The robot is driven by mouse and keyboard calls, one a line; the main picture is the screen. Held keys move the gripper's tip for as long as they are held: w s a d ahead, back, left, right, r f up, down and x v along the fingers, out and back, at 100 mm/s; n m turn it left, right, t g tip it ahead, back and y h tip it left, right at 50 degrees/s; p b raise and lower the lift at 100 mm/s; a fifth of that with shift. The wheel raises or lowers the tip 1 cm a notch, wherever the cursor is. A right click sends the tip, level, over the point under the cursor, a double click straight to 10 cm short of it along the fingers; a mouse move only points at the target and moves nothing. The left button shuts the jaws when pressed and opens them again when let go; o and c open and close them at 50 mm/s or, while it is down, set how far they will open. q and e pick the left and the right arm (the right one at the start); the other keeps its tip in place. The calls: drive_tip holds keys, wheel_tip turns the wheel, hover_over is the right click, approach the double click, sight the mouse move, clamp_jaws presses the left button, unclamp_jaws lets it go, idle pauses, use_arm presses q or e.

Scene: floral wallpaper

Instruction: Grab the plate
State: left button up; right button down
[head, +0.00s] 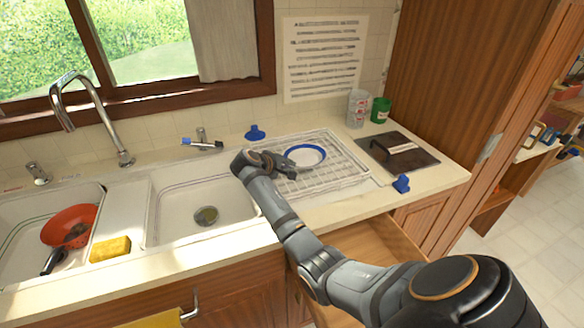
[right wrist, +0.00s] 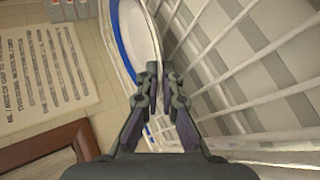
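The plate (head: 305,155) is white with a blue rim. It sits on the white wire dish rack right of the sink. My right gripper (head: 288,169) is at the plate's near-left edge. In the right wrist view, the two fingers of my right gripper (right wrist: 160,85) are almost together, with only a narrow gap. The plate (right wrist: 137,35) runs down to the fingertips, and its edge appears to be between them. The exact contact is partly hidden by the fingers. My left gripper is not in view.
The dish rack (head: 345,171) stands on the counter beside the sink basin (head: 180,215). A dark board (head: 398,160), cups (head: 358,108) and a green cup (head: 381,110) are to the right. A red colander (head: 70,222) and yellow sponge (head: 110,249) are left. An open drawer (head: 370,245) is below.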

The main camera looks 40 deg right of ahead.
drive_tip(key=s+a+r, duration=0.2)
drive_tip(key=s+r, duration=0.4)
drive_tip(key=s+a+r+b, duration=0.1)
drive_tip(key=s+a+r, duration=0.2)
drive_tip(key=s+r, duration=0.3)
drive_tip(key=shift+s+a, duration=0.35)
drive_tip(key=shift+s, duration=0.05)
